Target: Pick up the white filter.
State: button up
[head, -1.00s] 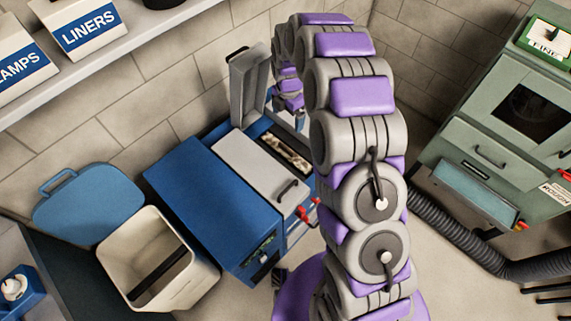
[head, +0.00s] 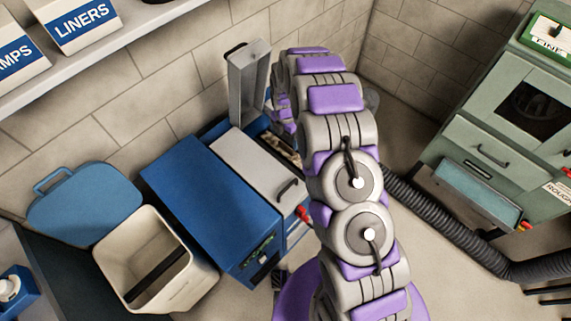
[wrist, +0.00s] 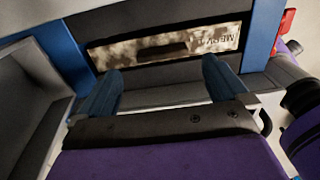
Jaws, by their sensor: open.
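A whitish filter mottled with brown (wrist: 140,46), marked with letters like "MERV", lies in a dark slot in the wrist view. A dark strip or slot shows in its middle. In the head view only a small piece of it (head: 283,150) shows beside my arm, in the blue unit's opening. My gripper (wrist: 162,65) has two blue fingers spread apart with nothing between them. The fingertips lie over the near edge of the slot, just short of the filter in the picture. Whether they touch anything cannot be told. The gripper is hidden behind my arm in the head view.
The blue unit (head: 205,200) has a raised grey lid (head: 248,85) and a grey panel with a handle. An open cream bin (head: 140,250) stands to its left. A green cabinet (head: 500,150) with a black hose (head: 440,220) is at right.

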aim_at(286, 146)
jog(key=shift+s+f+b, duration=0.15)
jog(key=shift+f+b, duration=0.5)
jog(key=shift+f, duration=2.1)
jog(key=shift+c, duration=0.2)
jog(key=c, duration=1.5)
